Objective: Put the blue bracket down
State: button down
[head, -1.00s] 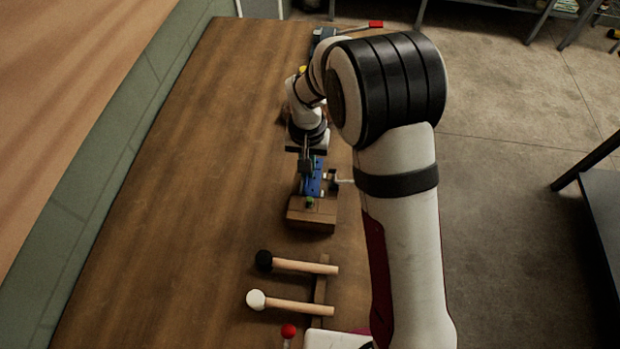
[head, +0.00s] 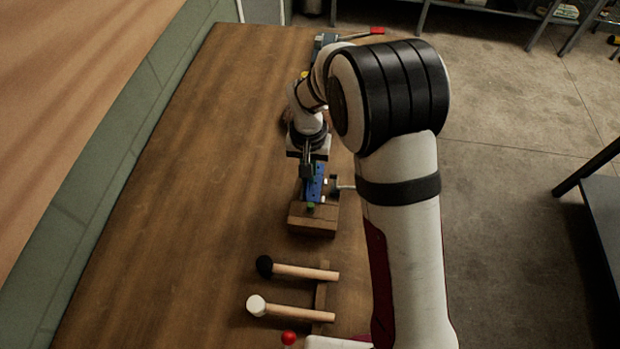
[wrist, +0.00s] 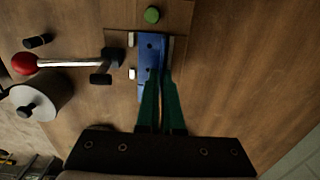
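The blue bracket (wrist: 150,52) lies flat along a wooden block (head: 313,220), with a raised edge along its right side in the wrist view. In the head view the bracket (head: 316,184) shows partly behind my gripper (head: 307,176). My gripper's green fingers (wrist: 161,80) are close together, with a narrow gap, and their tips sit on either side of the bracket's raised edge. They look shut on it. The contact itself is small and dark. A green round peg or knob (wrist: 152,15) stands at the bracket's far end in the wrist view.
A toggle clamp with a red-tipped handle (wrist: 25,64) stands beside the bracket. A grey cylinder (wrist: 27,101) is near it. Two mallets, one black-headed (head: 264,265) and one white-headed (head: 257,305), lie on a wooden rack. The table (head: 170,200) is clear to the left.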

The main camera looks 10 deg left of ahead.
notch_tip(320, 180, up, 10)
jog(key=w+d+f+m, duration=0.2)
jog(key=w+d+m, duration=0.3)
jog(key=d+m, duration=0.3)
jog(key=w+d+f+m, duration=0.3)
jog(key=w+d+m, duration=0.25)
jog(key=m, duration=0.45)
jog(key=w+a+f, duration=0.1)
jog(key=a+f, duration=0.1)
jog(key=a, duration=0.1)
jog(key=w+a+f, duration=0.1)
jog(key=a+f, duration=0.1)
jog(key=a, duration=0.1)
jog(key=a+f, duration=0.2)
jog(key=a, duration=0.2)
jog(key=shift+w+f, duration=0.15)
jog(key=shift+w, duration=0.25)
jog(key=shift+a+f, duration=0.2)
jog(key=shift+f, duration=1.9)
jog(key=shift+f, duration=0.1)
jog(key=c, duration=1.1)
grip_release()
jog(key=shift+o, duration=0.2)
